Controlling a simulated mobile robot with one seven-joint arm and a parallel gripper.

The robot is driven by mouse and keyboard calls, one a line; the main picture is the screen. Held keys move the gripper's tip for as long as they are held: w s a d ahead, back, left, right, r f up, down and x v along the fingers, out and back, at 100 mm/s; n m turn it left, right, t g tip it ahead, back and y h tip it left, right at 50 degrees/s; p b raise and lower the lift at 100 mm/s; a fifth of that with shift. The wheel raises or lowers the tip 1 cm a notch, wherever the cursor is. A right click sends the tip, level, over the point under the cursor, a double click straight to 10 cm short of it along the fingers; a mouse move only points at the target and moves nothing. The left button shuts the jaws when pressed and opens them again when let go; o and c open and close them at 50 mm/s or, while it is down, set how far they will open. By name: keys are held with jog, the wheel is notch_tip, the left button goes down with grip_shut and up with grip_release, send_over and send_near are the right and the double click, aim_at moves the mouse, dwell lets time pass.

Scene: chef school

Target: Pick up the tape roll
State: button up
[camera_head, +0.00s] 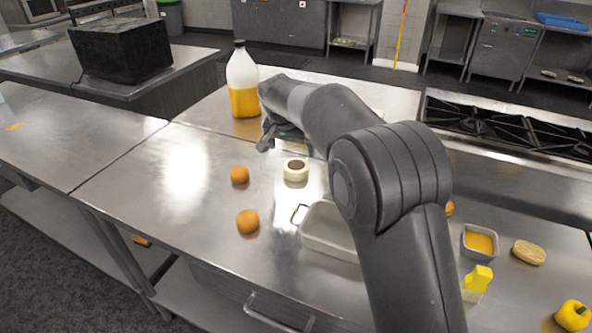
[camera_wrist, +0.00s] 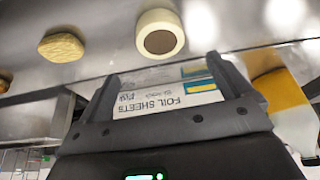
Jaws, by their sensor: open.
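The tape roll (camera_head: 295,178) is a short cream ring with a dark centre, lying flat on the steel counter near the middle of the head view. It also shows in the wrist view (camera_wrist: 160,17) at the top, beyond the fingertips. My gripper (camera_head: 283,142) is just behind the tape roll in the head view, partly hidden by my arm. In the wrist view my gripper (camera_wrist: 165,75) is open, and the tape roll is outside its fingers. A box lettered "FOIL SHEETS" (camera_wrist: 170,101) shows between the fingers; I cannot tell whether they touch it.
A bottle with yellow liquid (camera_head: 244,101) stands behind and left of my gripper. Two orange round items (camera_head: 239,175) (camera_head: 248,221) lie left of the tape roll. A metal pan (camera_head: 325,240) is in front. A stove (camera_head: 510,130) is at right. The left counter is mostly clear.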

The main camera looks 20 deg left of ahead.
aim_at(296, 165)
jog(key=x, duration=1.1)
jog(key=shift+c, duration=0.4)
jog(key=c, duration=1)
jog(key=shift+r, duration=0.1)
